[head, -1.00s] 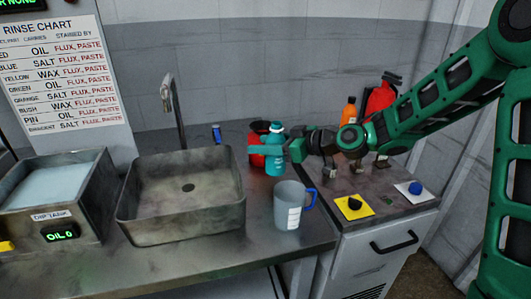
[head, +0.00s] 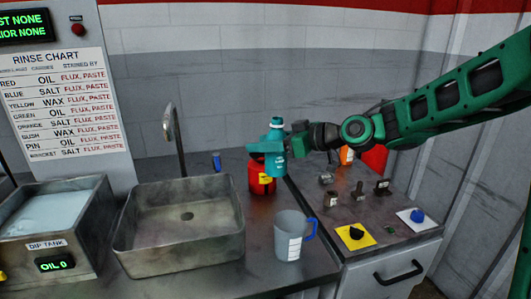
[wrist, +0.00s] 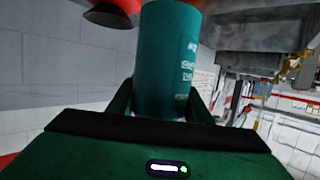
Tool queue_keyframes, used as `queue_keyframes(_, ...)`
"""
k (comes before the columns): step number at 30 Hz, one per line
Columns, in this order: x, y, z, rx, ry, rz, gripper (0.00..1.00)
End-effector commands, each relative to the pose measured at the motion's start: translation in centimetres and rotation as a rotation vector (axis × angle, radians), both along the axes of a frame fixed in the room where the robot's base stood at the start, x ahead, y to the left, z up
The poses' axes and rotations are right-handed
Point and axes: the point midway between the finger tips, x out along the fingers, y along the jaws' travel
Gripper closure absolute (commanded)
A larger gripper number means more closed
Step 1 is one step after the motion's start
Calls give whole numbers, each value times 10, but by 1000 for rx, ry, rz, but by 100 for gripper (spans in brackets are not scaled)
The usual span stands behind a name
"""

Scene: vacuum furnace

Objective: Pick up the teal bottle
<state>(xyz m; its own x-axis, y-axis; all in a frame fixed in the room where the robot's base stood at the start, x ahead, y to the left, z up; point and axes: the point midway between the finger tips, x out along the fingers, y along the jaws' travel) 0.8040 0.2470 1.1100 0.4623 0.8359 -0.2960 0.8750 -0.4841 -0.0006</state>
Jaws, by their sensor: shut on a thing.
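The teal bottle (head: 275,160) is upright in my gripper (head: 272,146), raised above the counter in the head view. The gripper is shut on the bottle.
A grey jug (head: 289,237) with a blue handle stands in front. The sink (head: 180,246) and tap (head: 175,135) are to the left. Several small metal parts lie on the cabinet top (head: 372,212) at right.

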Motion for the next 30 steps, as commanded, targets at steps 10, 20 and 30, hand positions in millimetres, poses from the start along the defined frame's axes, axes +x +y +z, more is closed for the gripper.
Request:
queue_keyframes(10,0,0,21,1,-3,1,82)
queue_keyframes(20,0,0,29,1,0,0,82)
queue_keyframes(30,0,1,31,1,-1,2,82)
